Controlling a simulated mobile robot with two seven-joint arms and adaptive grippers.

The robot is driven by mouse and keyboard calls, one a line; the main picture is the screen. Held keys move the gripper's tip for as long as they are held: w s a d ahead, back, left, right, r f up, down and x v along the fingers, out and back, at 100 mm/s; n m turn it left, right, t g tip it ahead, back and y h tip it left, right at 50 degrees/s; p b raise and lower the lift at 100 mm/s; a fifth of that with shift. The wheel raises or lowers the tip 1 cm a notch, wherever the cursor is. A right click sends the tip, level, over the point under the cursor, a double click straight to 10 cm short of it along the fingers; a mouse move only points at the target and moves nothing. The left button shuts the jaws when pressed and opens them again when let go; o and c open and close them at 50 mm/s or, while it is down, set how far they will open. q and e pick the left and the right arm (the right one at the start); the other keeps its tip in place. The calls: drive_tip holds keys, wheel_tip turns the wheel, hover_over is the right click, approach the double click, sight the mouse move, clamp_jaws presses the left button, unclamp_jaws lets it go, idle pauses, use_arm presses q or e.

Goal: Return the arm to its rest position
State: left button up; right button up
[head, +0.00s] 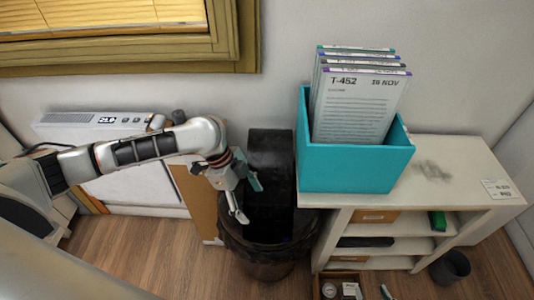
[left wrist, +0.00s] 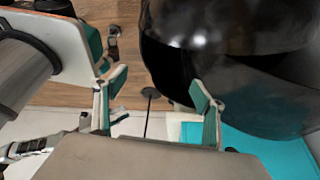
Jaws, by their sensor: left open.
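My left arm (head: 150,148) reaches in from the left of the head view, stretched out in front of the wall. My left gripper (head: 247,198) is at its end, above the near left part of a black bin (head: 265,262). Its two fingers are apart with nothing between them. In the left wrist view the open fingers (left wrist: 158,88) show teal pads, with the dark, shiny bin (left wrist: 235,60) beyond them at the upper right. My right gripper is in neither view.
A teal box (head: 350,170) of upright documents (head: 360,105) stands on a white shelf unit (head: 455,165) right of the bin. A white device (head: 95,125) is behind my arm. A small dark pot (head: 450,267) stands at lower right.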

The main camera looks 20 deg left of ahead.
use_arm(q)
drive_tip(key=shift+d, duration=0.1)
drive_tip(key=s+d+f+t+h, duration=0.1)
drive_tip(key=s+d+t, duration=0.2)
drive_tip(key=d, duration=0.5)
drive_tip(key=s+a+r+n+t+y, duration=0.1)
drive_tip(key=s+a+n+y, duration=0.25)
drive_tip(key=a, duration=0.55)
drive_tip(key=s+a+r+n+t+y, duration=0.1)
drive_tip(key=s+a+n+t+y, duration=0.2)
drive_tip(key=a, duration=0.5)
drive_tip(key=s+a+r+n+y, duration=0.1)
drive_tip(key=s+a+n+y, duration=0.35)
drive_tip(key=a, duration=0.45)
drive_tip(key=w+d+f+n+t+h, duration=0.2)
drive_tip(key=d+f+h, duration=0.6)
drive_tip(key=d+f, duration=0.6)
drive_tip(key=d+t, duration=0.1)
drive_tip(key=d, duration=0.1)
drive_tip(key=shift+d+n+t, duration=0.3)
drive_tip(key=shift+d, duration=0.1)
